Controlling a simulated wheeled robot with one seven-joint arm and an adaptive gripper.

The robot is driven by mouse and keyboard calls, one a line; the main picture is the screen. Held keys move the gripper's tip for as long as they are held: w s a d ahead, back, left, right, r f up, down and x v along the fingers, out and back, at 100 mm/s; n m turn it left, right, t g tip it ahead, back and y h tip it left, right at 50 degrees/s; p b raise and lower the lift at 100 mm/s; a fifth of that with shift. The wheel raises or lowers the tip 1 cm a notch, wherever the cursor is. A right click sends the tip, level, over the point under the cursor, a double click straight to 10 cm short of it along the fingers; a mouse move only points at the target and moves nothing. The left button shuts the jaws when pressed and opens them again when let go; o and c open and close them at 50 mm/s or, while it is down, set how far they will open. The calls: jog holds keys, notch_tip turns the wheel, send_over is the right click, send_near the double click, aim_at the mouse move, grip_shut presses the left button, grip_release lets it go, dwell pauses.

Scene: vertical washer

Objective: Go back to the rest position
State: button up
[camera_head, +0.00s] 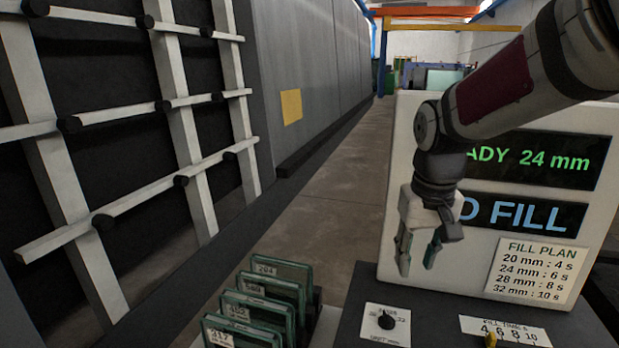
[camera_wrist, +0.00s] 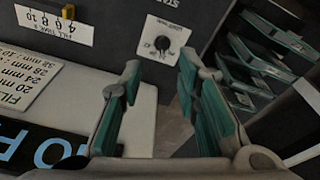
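My gripper (camera_head: 419,250) hangs pointing down in front of the white machine panel in the head view. Its two fingers with green pads are apart, with nothing between them. It also shows in the wrist view (camera_wrist: 158,85), open and empty. My arm reaches in from the upper right of the head view. Below the gripper is a black knob (camera_head: 386,320) on a white plate; it also shows in the wrist view (camera_wrist: 162,43). The gripper is apart from the knob.
The white panel (camera_head: 395,190) shows "24 mm", partly hidden "FILL" text and a fill plan label (camera_head: 535,268). Several numbered glass-like plates (camera_head: 245,331) stand in a rack at lower left. A white slatted frame (camera_head: 183,130) stands at left. The floor aisle (camera_head: 325,215) is clear.

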jog(key=s+r+t, duration=0.2)
jog(key=s, duration=0.8)
jog(key=s+r+t, duration=0.1)
jog(key=s+r, duration=0.2)
jog(key=s, duration=0.7)
jog(key=shift+t, duration=0.4)
